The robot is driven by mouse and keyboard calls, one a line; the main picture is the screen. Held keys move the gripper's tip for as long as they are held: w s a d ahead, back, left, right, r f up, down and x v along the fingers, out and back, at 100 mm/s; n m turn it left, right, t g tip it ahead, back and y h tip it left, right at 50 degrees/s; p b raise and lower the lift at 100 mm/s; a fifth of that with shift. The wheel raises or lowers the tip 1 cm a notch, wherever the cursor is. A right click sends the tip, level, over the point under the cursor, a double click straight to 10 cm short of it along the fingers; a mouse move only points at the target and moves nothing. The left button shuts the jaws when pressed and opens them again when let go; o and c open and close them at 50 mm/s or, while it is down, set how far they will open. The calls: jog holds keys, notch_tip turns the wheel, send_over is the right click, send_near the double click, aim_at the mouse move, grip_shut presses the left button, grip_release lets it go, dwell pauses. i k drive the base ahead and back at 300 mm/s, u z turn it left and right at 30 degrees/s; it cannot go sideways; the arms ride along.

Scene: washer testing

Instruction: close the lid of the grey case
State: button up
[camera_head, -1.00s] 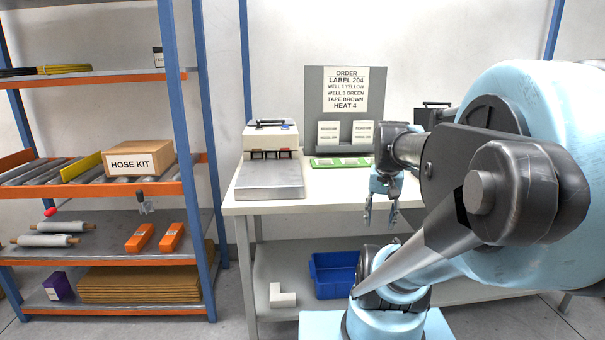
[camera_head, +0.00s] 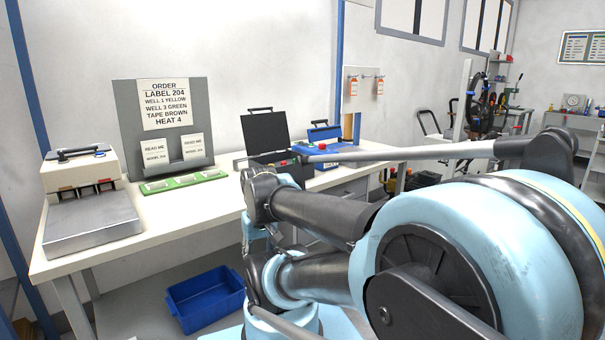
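The dark grey case (camera_head: 270,164) stands on the white workbench, right of the order board. Its black lid (camera_head: 262,136) is raised, tilted back, with a handle on its top edge. Small red and green items show at the open case's front right. My arm hides part of its lower front.
A blue case (camera_head: 326,150) stands just right of the grey case. A green tray (camera_head: 186,181), the order board (camera_head: 164,118) and a white-topped machine (camera_head: 85,180) stand to the left. Bare benchtop (camera_head: 165,212) runs along the front edge.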

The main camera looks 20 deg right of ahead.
aim_at(263, 134)
jog(key=z, duration=0.35)
jog(key=k, duration=0.4)
jog(key=z, duration=0.6)
jog(key=i, duration=1.25)
jog(key=u, duration=0.35)
